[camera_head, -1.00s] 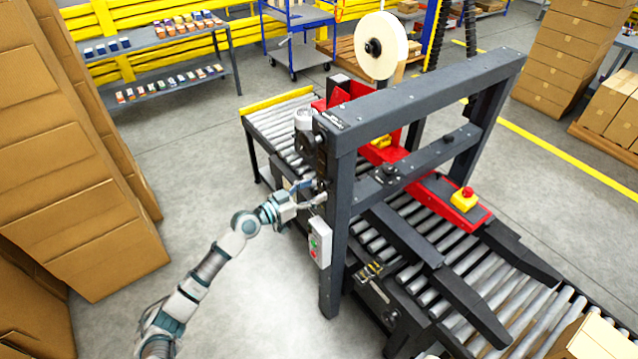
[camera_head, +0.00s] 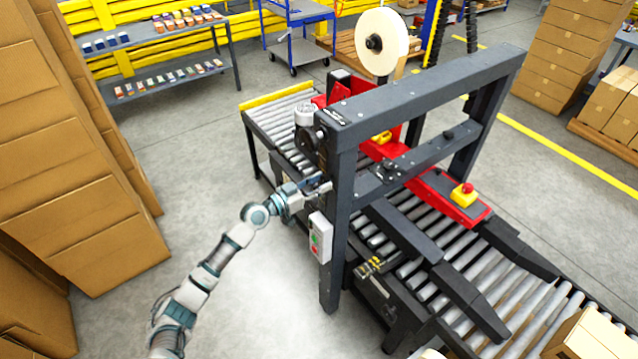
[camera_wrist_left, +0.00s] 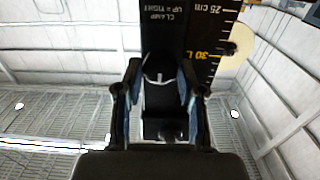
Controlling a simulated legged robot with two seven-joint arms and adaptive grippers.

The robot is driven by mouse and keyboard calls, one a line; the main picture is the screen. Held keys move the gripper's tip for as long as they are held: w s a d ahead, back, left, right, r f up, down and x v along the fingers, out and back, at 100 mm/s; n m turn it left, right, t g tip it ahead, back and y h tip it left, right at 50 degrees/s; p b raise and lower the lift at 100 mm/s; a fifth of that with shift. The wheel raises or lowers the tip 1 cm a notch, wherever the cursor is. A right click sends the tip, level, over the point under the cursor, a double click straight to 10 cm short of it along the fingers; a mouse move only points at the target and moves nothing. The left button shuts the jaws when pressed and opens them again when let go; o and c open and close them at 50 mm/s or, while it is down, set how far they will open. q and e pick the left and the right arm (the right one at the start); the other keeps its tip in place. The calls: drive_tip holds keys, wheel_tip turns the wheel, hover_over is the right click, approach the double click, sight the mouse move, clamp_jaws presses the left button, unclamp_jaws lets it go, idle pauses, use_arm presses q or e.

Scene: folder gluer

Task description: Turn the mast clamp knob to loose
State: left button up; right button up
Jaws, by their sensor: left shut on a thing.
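The mast clamp knob (camera_wrist_left: 160,68) is dark and round with a pale line across its face. In the left wrist view it sits between the two fingers of my left gripper (camera_wrist_left: 161,84), which is shut on it. In the head view my left gripper (camera_head: 320,187) is at the near left post of the machine, and the knob is hidden there. My right gripper is not in view.
A ruler scale (camera_wrist_left: 205,55) runs beside the knob. The dark machine frame (camera_head: 430,95) stands over a roller conveyor (camera_head: 281,120). A grey switch box (camera_head: 320,237) hangs just below my left gripper. Stacked cartons (camera_head: 70,150) stand at the left, with clear floor between.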

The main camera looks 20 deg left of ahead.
use_arm(q)
drive_tip(key=shift+r+n, duration=0.1)
drive_tip(key=shift+n, duration=0.2)
drive_tip(key=n, duration=0.3)
drive_tip(key=shift+a+r+n, duration=0.1)
drive_tip(key=shift+a+n, duration=0.05)
drive_tip(key=shift+n, duration=0.25)
drive_tip(key=n, duration=0.3)
drive_tip(key=shift+w+r+n, duration=0.1)
drive_tip(key=shift+n, duration=0.2)
drive_tip(key=n+p, duration=0.2)
drive_tip(key=n, duration=0.3)
drive_tip(key=shift+a+n+p, duration=0.1)
drive_tip(key=shift+n+p, duration=1.3)
drive_tip(key=shift+n, duration=1.1)
